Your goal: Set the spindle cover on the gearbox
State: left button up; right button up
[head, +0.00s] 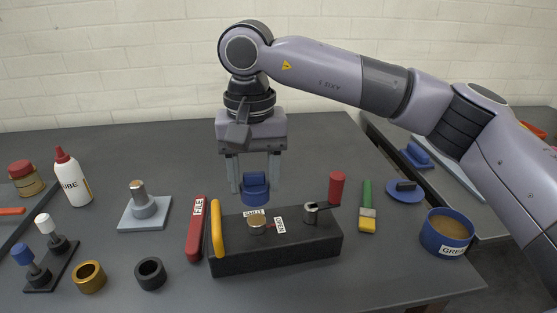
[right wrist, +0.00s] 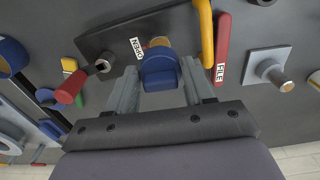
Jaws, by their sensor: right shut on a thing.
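The blue spindle cover (head: 256,188) is between the fingers of my right gripper (head: 254,172), which is shut on it. It hangs above the black gearbox (head: 290,255), over a brass spindle (head: 257,224) on its top, with a gap between in the head view. In the right wrist view the cover (right wrist: 160,70) partly hides the brass spindle (right wrist: 160,42). The gearbox has a yellow handle (head: 217,230) at its left end and a red-handled crank (head: 336,188) at its right. My left gripper is not in view.
A red file (head: 195,235) lies close left of the gearbox, and a brush (head: 367,215) lies right. A grey plate with a post (head: 145,212), a brass ring (head: 89,277) and a black ring (head: 150,274) are on the left. A blue grease tub (head: 446,232) stands right.

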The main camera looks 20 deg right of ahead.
aim_at(256, 221)
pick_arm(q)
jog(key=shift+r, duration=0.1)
pick_arm(e)
jog(key=shift+s+f, duration=0.1)
dwell(0.3)
jog(key=shift+f+b, duration=0.3)
jog(key=shift+f, duration=0.2)
notch_tip(256, 221, down, 4)
jog(key=b, duration=0.3)
jog(key=shift+f, duration=0.25)
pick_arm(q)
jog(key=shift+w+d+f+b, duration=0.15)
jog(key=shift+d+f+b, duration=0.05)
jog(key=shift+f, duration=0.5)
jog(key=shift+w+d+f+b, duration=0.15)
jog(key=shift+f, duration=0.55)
pick_arm(e)
jog(key=shift+f, duration=0.5)
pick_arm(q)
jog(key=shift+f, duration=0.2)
pick_arm(e)
jog(key=shift+f, duration=0.3)
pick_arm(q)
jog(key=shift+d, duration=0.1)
pick_arm(e)
jog(key=o, duration=1.1)
jog(key=shift+r, duration=0.1)
